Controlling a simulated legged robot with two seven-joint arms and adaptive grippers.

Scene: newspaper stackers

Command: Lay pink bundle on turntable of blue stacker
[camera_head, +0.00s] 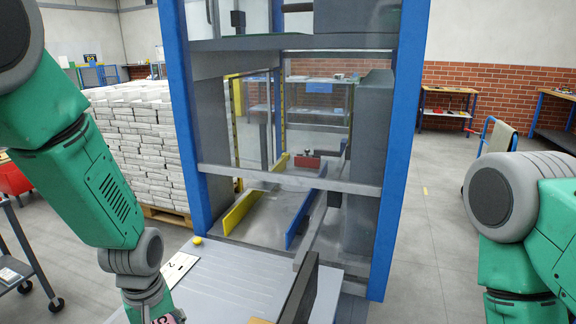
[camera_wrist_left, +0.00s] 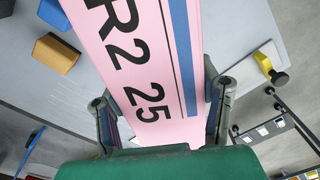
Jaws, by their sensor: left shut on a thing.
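The pink bundle (camera_wrist_left: 150,75) fills the middle of the left wrist view, with dark print reading "R2 25" and a blue stripe. My left gripper (camera_wrist_left: 162,100) is shut on it, one finger along each side. In the head view only a small pink edge of the bundle (camera_head: 176,318) shows at the bottom, beside my left wrist. The blue stacker (camera_head: 393,150) stands ahead with blue posts and a clear front panel. Inside it are a grey floor (camera_head: 262,212), a yellow guide (camera_head: 241,211) and a blue guide (camera_head: 300,222). I cannot tell which part is the turntable. My right gripper is out of view.
A grey ribbed table (camera_head: 225,285) lies before the stacker, with a yellow knob (camera_head: 197,240) at its corner. An orange block (camera_wrist_left: 55,53) shows in the left wrist view. Stacked newspapers (camera_head: 140,140) on a pallet stand left. A cart (camera_head: 20,262) stands at far left.

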